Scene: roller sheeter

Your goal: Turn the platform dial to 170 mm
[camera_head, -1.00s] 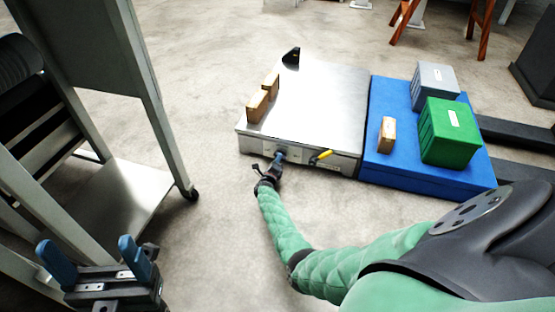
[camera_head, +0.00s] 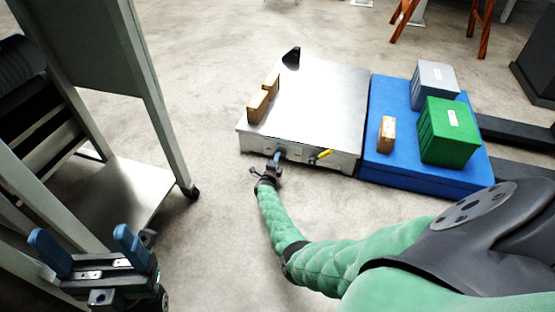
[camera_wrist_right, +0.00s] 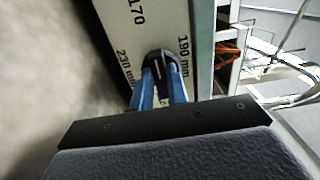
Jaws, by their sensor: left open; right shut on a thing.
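The platform (camera_head: 325,95) is a low, silver metal box on the floor in the head view. Its front panel shows in the right wrist view with printed labels (camera_wrist_right: 183,55) reading 170, 190 mm and 230 mm. A black dial (camera_wrist_right: 158,58) sits on that panel between the 190 mm and 230 mm labels, with 170 above it in the picture. My right gripper (camera_head: 279,155) is shut on the dial, its blue fingers on either side of it (camera_wrist_right: 162,85). The fingers partly hide the dial, and its exact setting is unclear. My left gripper (camera_head: 88,250) is open and empty at lower left.
A yellow handle (camera_head: 320,156) sticks out right of the dial. Wooden blocks (camera_head: 258,106) and a black piece (camera_head: 291,56) lie on the platform. A blue base (camera_head: 410,178) beside it carries a green crate (camera_head: 447,132) and grey crate (camera_head: 433,84). A metal frame (camera_head: 160,130) stands left.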

